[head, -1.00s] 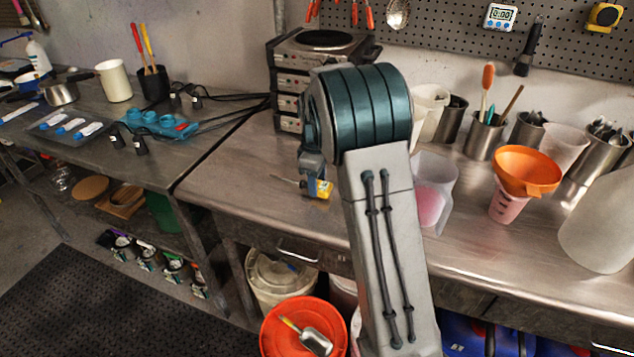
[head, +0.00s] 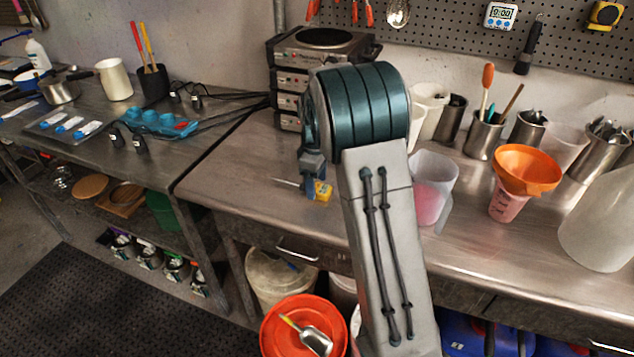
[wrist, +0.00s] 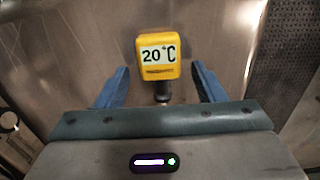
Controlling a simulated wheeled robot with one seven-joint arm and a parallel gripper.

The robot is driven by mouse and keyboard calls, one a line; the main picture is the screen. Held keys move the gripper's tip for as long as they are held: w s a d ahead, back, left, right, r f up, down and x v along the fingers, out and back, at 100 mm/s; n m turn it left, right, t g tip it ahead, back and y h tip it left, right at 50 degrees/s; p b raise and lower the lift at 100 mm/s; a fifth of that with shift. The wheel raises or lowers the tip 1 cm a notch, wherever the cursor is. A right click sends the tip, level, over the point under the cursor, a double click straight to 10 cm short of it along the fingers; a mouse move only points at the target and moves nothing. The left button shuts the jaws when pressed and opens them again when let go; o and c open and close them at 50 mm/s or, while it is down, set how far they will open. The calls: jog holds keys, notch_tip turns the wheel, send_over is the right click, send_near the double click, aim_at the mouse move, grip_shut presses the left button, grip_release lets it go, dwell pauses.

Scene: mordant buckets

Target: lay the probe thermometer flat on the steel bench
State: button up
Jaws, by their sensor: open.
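The probe thermometer (wrist: 158,56) has a yellow head with a display reading 20 °C. In the wrist view it lies between the two blue fingers of my gripper (wrist: 159,87), with a visible gap on each side. In the head view the yellow head of the thermometer (head: 323,191) and its thin metal probe, pointing left, show at the steel bench (head: 235,180), beside my gripper (head: 312,185). My gripper is open around it and is partly hidden by my arm. The thermometer appears to lie flat on the bench top.
A stack of hot plates (head: 322,50) stands at the back of the bench. A clear jug (head: 434,180) with pink contents and an orange funnel (head: 526,168) stand to the right. The bench left of my gripper is clear. An orange bucket (head: 275,325) stands below the front edge.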

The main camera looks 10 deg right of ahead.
notch_tip(320, 180, up, 11)
jog(key=s+r+m+t, duration=0.1)
jog(key=s+r+m, duration=0.15)
jog(key=s, duration=0.45)
jog(key=s+r+m+t, duration=0.1)
jog(key=s+m, duration=0.2)
jog(key=s, duration=0.5)
jog(key=s+f+m, duration=0.2)
jog(key=s+m, duration=0.1)
jog(key=s, duration=0.4)
jog(key=s+f+m+t, duration=0.1)
jog(key=s+f+m, duration=0.1)
jog(key=s, duration=0.6)
jog(key=shift+s+a+f+m, duration=0.15)
jog(key=shift+s+f+m, duration=0.1)
jog(key=shift+f+m, duration=0.15)
jog(key=shift+r, duration=0.1)
